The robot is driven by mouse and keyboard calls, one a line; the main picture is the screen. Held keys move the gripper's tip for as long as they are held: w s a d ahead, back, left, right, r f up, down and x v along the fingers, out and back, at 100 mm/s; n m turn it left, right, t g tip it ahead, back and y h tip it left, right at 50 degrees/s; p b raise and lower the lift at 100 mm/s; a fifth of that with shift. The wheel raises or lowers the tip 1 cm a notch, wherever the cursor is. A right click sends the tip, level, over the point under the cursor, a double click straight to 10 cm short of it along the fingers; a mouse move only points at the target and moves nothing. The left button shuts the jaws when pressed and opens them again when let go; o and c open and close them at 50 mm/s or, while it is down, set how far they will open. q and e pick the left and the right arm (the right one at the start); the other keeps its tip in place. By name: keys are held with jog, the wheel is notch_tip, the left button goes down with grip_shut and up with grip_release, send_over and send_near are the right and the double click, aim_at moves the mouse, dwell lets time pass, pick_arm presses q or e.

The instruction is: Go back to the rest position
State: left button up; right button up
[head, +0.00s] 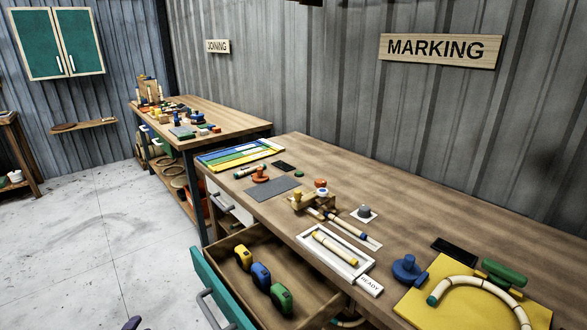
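Neither of my grippers can be made out in the head view. A small dark purple shape (132,323) shows at the bottom edge, too cut off to identify. The marking bench (420,190) runs along the wall under the MARKING sign (440,49). Its drawer with a teal front (215,290) stands open. A white tray labelled READY (312,244) holds a pale rattan piece (335,247).
A yellow board (430,296) carries a bent rattan arc (470,281), with a blue knobbed tool (408,270) and a green one (503,272) nearby. A wooden jig (312,200) stands mid-bench. The joining bench (215,115) stands behind. Grey floor (90,240) at left is clear.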

pick_arm(q)
jog(key=s+d+r+n+g+p, duration=0.45)
jog(key=s+d, duration=0.45)
jog(key=s, duration=0.3)
jog(key=s+d+r+n+g+p, duration=0.4)
jog(key=s+d+r+n+g, duration=0.15)
jog(key=s+d, duration=0.5)
jog(key=s+d+f+n+g+p, duration=0.1)
jog(key=s+g+p, duration=0.15)
jog(key=s, duration=0.55)
jog(key=s+d+g+p, duration=0.15)
jog(key=s+p, duration=0.25)
jog(key=s, duration=0.5)
notch_tip(320, 180, up, 37)
jog(key=t+p, duration=0.1)
jog(key=p, duration=3.6)
jog(key=shift+r+h+p, duration=0.15)
jog(key=shift+h+p, duration=0.15)
jog(key=shift+h, duration=0.1)
